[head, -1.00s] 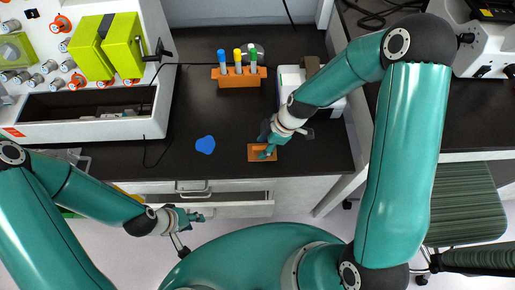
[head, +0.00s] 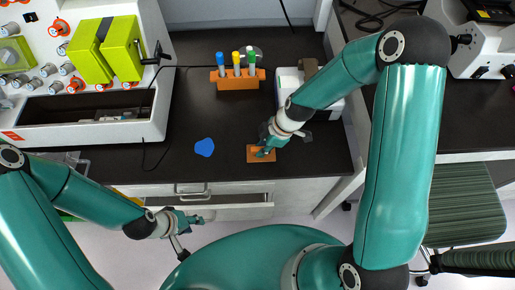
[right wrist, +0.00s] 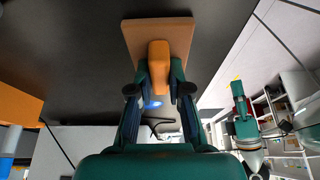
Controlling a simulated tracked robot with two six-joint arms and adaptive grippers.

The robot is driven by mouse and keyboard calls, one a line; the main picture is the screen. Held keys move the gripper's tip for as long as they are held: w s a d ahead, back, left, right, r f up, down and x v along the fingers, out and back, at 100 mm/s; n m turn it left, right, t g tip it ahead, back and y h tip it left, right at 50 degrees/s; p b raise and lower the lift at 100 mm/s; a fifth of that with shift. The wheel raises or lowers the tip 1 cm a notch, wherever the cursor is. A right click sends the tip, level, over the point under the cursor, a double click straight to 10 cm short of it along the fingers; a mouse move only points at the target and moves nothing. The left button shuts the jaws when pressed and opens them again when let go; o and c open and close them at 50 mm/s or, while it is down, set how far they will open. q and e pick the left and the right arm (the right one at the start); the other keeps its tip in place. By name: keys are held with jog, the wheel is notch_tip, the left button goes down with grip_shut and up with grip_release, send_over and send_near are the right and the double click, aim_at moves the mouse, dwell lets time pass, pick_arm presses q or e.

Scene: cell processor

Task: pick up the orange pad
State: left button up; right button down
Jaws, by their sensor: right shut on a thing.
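The orange pad (head: 254,158) is a flat orange-brown rectangle near the front edge of the dark bench in the head view. In the right wrist view the pad (right wrist: 138,35) shows as a board with a brighter orange grip block (right wrist: 158,58) standing on it. My right gripper (head: 266,151) is shut on this block, with a finger on each side (right wrist: 159,75). I cannot tell whether the pad touches the bench. My left gripper (head: 190,218) is low in front of the bench, apart from the pad. Its fingers are too small to read.
A blue pad (head: 205,147) lies left of the orange one. An orange rack (head: 232,84) with several capped tubes stands behind. A white box-like device (head: 290,79) is behind my right forearm. A drawer (head: 238,200) is open below the bench. The bench between the pads is clear.

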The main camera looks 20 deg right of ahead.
notch_tip(320, 180, up, 20)
jog(key=b, duration=0.1)
dwell(0.4)
jog(key=c, duration=1.7)
grip_release()
grip_shut()
jog(key=shift+s+f, duration=0.1)
